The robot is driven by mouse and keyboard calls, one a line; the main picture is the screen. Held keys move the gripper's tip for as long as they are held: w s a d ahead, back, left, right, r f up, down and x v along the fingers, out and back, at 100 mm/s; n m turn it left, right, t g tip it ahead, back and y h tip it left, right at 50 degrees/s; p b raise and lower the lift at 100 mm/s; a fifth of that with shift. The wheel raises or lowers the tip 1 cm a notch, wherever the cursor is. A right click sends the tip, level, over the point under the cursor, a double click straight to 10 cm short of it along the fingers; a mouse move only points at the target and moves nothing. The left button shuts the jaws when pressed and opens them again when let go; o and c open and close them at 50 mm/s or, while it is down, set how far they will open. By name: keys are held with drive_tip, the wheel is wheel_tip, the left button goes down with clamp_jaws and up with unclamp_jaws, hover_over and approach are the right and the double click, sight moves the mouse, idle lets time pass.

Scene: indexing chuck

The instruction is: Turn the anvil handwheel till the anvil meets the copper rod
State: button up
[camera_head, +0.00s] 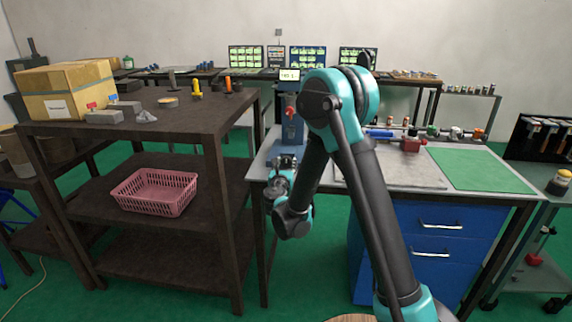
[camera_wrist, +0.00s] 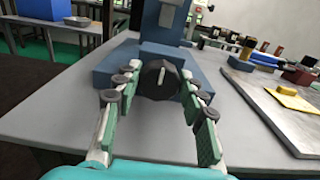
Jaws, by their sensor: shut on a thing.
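A blue machine stands on the grey workbench; its base (camera_wrist: 120,62) and upright column (camera_wrist: 162,18) show in the wrist view, and the column (camera_head: 291,125) shows in the head view. A dark round handwheel (camera_wrist: 160,76) with a pale mark on its face sits low at the machine's front. My gripper (camera_wrist: 157,92) has its two green-padded fingers on either side of the handwheel and is shut on it. In the head view my gripper (camera_head: 284,163) is small, close to the machine. I cannot make out the anvil or the copper rod.
A green mat (camera_head: 475,170) lies further right on the bench. A dark shelf (camera_head: 185,120) with a cardboard box (camera_head: 68,90) and a pink basket (camera_head: 153,190) stands at left.

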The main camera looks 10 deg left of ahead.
drive_tip(key=shift+m, duration=0.3)
drive_tip(key=m, duration=0.6)
drive_tip(key=shift+d+f, duration=0.1)
drive_tip(key=shift+d, duration=0.05)
drive_tip(key=m, duration=0.7)
drive_tip(key=shift+f, duration=0.1)
drive_tip(key=shift+d+m, duration=0.1)
drive_tip(key=shift+m, duration=0.2)
drive_tip(key=o, duration=1.1)
drive_tip(key=shift+o, duration=0.2)
